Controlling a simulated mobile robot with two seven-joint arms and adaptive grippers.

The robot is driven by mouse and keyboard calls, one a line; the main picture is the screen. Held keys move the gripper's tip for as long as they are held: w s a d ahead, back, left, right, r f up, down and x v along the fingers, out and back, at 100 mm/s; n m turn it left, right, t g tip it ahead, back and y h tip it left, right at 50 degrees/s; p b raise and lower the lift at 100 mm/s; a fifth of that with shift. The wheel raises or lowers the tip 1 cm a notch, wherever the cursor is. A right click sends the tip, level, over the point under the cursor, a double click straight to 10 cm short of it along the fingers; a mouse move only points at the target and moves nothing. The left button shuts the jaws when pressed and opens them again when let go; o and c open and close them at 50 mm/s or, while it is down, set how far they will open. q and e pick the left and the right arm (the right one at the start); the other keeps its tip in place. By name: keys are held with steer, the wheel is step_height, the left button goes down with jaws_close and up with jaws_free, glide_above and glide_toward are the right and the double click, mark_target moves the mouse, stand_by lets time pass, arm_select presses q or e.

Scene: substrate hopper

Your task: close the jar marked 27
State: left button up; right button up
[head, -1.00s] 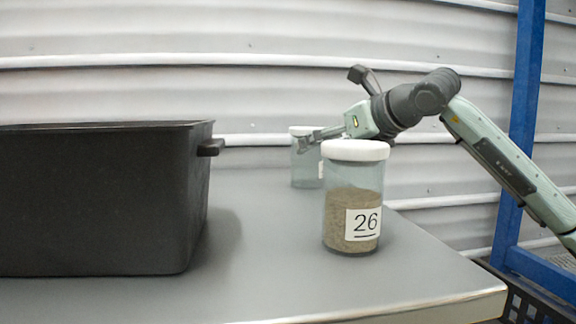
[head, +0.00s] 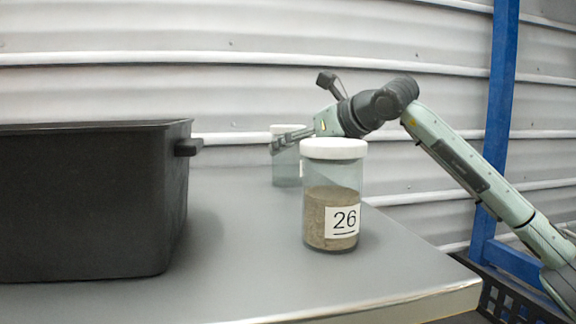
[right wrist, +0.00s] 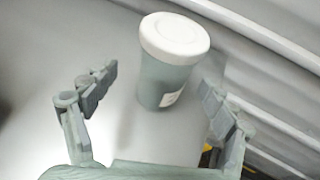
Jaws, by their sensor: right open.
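A clear jar with a white lid (head: 285,129) stands at the back of the grey table. Its body (head: 287,174) shows behind the front jar, and its number cannot be read. In the right wrist view the same kind of jar (right wrist: 163,84) stands upright with its lid (right wrist: 174,37) on top and a sliver of label. My right gripper (head: 285,140) is at the back jar's upper part. In the right wrist view the gripper (right wrist: 157,80) is open, its fingers apart on either side of the jar. My left gripper is not in view.
A jar marked 26 (head: 331,217), lidded and partly filled with brown grains, stands in front of the back jar. A large black bin (head: 80,205) takes up the left of the table (head: 235,285). A blue post (head: 499,110) stands at the right.

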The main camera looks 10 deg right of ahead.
steer(key=x, duration=0.4)
steer(key=shift+w+d+r, duration=0.15)
steer(key=shift+d+r, duration=0.1)
steer(key=shift+w+a+f, duration=0.2)
steer(key=shift+w, duration=0.3)
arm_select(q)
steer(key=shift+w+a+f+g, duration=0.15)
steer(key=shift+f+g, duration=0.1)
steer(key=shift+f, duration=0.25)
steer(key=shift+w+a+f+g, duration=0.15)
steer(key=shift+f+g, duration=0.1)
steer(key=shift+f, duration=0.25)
arm_select(e)
steer(key=c, duration=1.5)
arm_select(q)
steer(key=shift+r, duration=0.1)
arm_select(e)
steer(key=shift+r, duration=0.1)
steer(key=shift+c, duration=0.3)
